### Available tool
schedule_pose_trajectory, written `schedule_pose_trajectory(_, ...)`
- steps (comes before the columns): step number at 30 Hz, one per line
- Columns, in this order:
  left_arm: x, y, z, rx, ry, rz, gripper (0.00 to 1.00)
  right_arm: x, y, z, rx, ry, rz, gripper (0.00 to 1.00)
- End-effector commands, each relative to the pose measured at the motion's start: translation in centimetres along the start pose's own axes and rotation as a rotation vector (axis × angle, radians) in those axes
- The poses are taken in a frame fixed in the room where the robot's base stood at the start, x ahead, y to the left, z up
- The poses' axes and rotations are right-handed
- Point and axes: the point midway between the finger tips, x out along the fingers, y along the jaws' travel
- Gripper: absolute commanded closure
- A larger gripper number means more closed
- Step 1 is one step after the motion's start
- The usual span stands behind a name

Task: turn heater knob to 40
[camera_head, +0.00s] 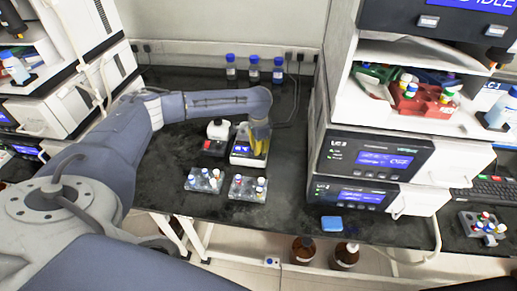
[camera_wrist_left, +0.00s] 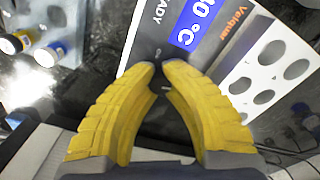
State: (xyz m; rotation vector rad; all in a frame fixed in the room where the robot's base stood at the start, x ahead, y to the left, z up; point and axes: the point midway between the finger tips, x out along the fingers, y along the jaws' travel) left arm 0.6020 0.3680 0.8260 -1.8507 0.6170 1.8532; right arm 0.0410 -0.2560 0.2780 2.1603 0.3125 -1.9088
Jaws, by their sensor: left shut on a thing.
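The heater (camera_head: 241,159) is a small white block with a blue display, on the dark bench in the head view. My left gripper (camera_head: 257,153) points down over the heater. Its yellow fingertips (camera_wrist_left: 158,70) are close together at the heater's front panel, shut on the knob, which they mostly hide. My right gripper is out of view.
Two vial racks (camera_head: 204,180) (camera_head: 248,188) stand in front of the heater. Blue-capped bottles (camera_head: 254,68) line the back wall. Instrument stacks (camera_head: 365,155) rise at the right. A blue item (camera_head: 332,224) lies at the bench's front edge.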

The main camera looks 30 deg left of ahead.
Motion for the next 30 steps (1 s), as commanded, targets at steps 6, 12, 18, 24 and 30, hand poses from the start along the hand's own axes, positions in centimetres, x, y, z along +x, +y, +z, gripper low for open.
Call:
schedule_pose_trajectory(6,-0.12,0.01,-0.15,0.160,0.003,-0.001,1.00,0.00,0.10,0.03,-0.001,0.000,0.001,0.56)
schedule_pose_trajectory(12,-0.14,0.02,-0.16,0.251,0.004,-0.001,1.00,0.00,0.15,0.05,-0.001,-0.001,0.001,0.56)
schedule_pose_trajectory(18,-0.16,0.02,-0.19,0.259,0.004,-0.001,1.00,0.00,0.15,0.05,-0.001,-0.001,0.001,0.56)
schedule_pose_trajectory(24,-0.17,0.03,-0.21,0.258,0.005,-0.001,0.82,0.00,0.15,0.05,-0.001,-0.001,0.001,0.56)
schedule_pose_trajectory(30,-0.10,0.03,-0.12,0.258,0.003,-0.001,0.59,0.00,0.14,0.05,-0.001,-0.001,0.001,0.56)
